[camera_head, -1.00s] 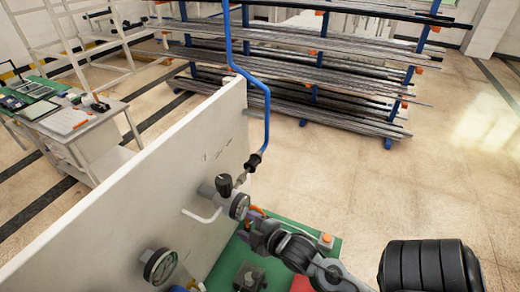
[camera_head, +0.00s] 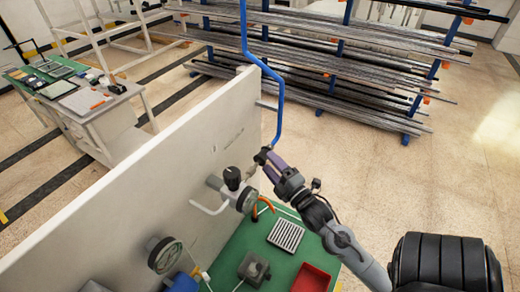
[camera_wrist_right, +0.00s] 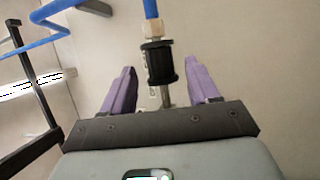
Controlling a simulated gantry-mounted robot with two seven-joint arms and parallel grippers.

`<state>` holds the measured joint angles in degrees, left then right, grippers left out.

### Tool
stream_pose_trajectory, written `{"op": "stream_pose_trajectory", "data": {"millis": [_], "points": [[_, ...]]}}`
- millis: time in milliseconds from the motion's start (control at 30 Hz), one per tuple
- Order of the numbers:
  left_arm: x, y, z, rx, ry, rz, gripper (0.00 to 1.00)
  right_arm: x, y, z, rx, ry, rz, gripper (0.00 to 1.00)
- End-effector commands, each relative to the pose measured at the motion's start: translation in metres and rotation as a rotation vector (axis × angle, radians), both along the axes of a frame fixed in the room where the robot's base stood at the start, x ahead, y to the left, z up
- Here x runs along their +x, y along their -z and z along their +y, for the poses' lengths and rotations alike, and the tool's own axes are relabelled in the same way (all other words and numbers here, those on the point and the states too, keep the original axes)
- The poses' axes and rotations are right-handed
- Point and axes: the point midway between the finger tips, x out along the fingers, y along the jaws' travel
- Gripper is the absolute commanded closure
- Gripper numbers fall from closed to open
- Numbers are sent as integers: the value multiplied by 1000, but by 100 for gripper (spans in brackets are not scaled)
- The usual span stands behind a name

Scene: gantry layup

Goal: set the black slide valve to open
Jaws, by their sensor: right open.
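The black slide valve (camera_head: 262,156) is a ribbed black sleeve at the lower end of a blue pipe, in front of the pale panel. In the right wrist view the slide valve (camera_wrist_right: 158,62) hangs below a brass fitting (camera_wrist_right: 152,28). My right gripper (camera_head: 269,163) is at the valve and partly hides it in the head view. In the right wrist view its two purple fingers (camera_wrist_right: 161,75) are open, one on each side of the sleeve, with gaps between. The sleeve's slide position is hard to read. My left gripper is not in view.
A regulator with a black knob (camera_head: 232,178) and a gauge is on the panel (camera_head: 130,200), left of the gripper. Another gauge (camera_head: 166,255) is lower. A green bench (camera_head: 250,228) holds a grey slotted tray (camera_head: 286,235) and a red tray (camera_head: 311,280).

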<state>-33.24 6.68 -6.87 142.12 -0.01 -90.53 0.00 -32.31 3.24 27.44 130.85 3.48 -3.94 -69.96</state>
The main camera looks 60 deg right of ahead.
Motion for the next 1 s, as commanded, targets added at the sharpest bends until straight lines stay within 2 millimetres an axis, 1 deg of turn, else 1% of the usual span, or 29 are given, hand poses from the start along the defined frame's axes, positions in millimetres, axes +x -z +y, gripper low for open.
{"op": "stream_pose_trajectory", "data": {"millis": [33, 200, 400, 600, 833, 867, 1000], "points": [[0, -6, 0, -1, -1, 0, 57, 9, -6, -4, -1, -1, -3, 40], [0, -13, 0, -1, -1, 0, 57, 33, -9, -14, -1, 0, -2, 40], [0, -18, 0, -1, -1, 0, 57, 51, -11, -21, 1, 0, 0, 40], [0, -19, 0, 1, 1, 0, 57, 57, -11, -24, 1, 0, 1, 40], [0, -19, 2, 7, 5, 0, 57, 57, -10, -24, 1, 0, 1, 40], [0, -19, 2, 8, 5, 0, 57, 57, -10, -24, 1, 0, 1, 43], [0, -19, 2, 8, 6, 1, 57, 57, -10, -24, 1, 0, 1, 64]]}}
